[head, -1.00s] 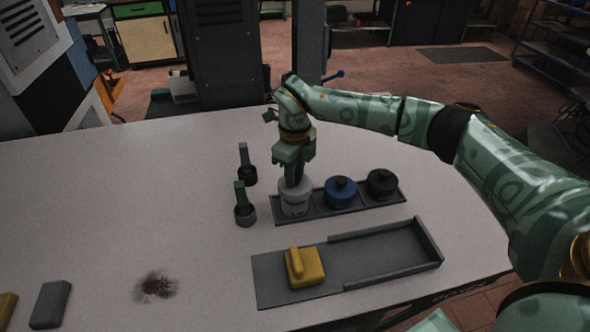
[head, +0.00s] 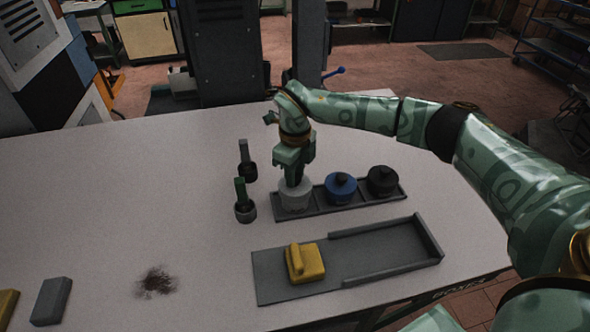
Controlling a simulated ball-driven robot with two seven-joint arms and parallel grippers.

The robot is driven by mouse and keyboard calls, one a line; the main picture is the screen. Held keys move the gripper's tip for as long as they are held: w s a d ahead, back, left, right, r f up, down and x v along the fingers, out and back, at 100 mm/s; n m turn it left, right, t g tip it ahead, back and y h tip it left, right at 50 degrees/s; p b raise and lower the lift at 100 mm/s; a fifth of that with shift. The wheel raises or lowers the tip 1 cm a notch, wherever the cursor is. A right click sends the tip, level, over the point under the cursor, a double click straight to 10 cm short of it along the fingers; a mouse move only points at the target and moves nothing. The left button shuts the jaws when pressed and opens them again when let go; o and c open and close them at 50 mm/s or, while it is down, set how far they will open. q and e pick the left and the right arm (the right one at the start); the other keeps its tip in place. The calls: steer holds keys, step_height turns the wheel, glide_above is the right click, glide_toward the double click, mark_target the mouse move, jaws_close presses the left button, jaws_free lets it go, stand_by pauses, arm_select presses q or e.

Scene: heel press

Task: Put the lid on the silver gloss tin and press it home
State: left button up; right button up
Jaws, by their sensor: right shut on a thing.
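The silver gloss tin (head: 295,202) is the pale tin at the left end of a grey tray (head: 328,207). My right gripper (head: 295,182) points straight down over this tin, with its fingers at the tin's top. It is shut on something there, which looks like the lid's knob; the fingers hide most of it. The lid seems to sit at the tin's mouth, but I cannot tell whether it is fully down. My left gripper is not in view.
A blue lidded tin (head: 341,190) and a black lidded tin (head: 382,181) stand right of it. Two brushes (head: 247,162) (head: 244,203) stand to the left. A yellow handled block (head: 305,263) sits on a front tray (head: 385,257). The table's left middle is clear but for a dark stain (head: 156,282).

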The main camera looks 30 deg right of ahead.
stand_by(0.3)
steer(key=shift+f, duration=0.65)
steer(key=shift+f, duration=0.15)
stand_by(0.5)
steer(key=shift+f+p, duration=0.5)
steer(key=shift+p, duration=0.4)
stand_by(3.5)
steer(key=shift+f, duration=0.15)
stand_by(0.7)
steer(key=o, duration=1.3)
